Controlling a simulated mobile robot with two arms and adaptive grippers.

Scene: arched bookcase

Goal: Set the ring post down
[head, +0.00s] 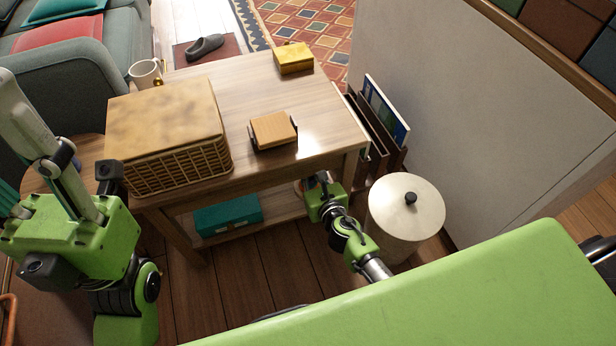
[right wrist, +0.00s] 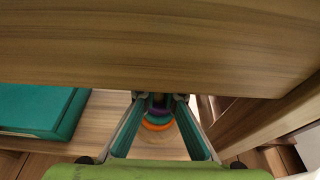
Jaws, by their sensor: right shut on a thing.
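The ring post (right wrist: 157,112) shows in the right wrist view, with purple, teal and orange rings and a pale round wooden base. My right gripper (right wrist: 158,100) is shut on it, with one finger on each side. The post's top is hard to make out. The base appears at the level of the lower shelf (right wrist: 100,120); whether it touches the shelf I cannot tell. In the head view my right arm reaches in below the front right part of the wooden table top (head: 235,95), which hides most of the post. My left arm is at the left; its fingertips do not show.
A teal box (head: 228,215) lies on the lower shelf, left of the post. A wicker basket (head: 175,168), wooden block (head: 272,130), yellow box (head: 294,58) and mug (head: 145,73) stand on top. A lidded bin (head: 400,210) stands right of my right arm.

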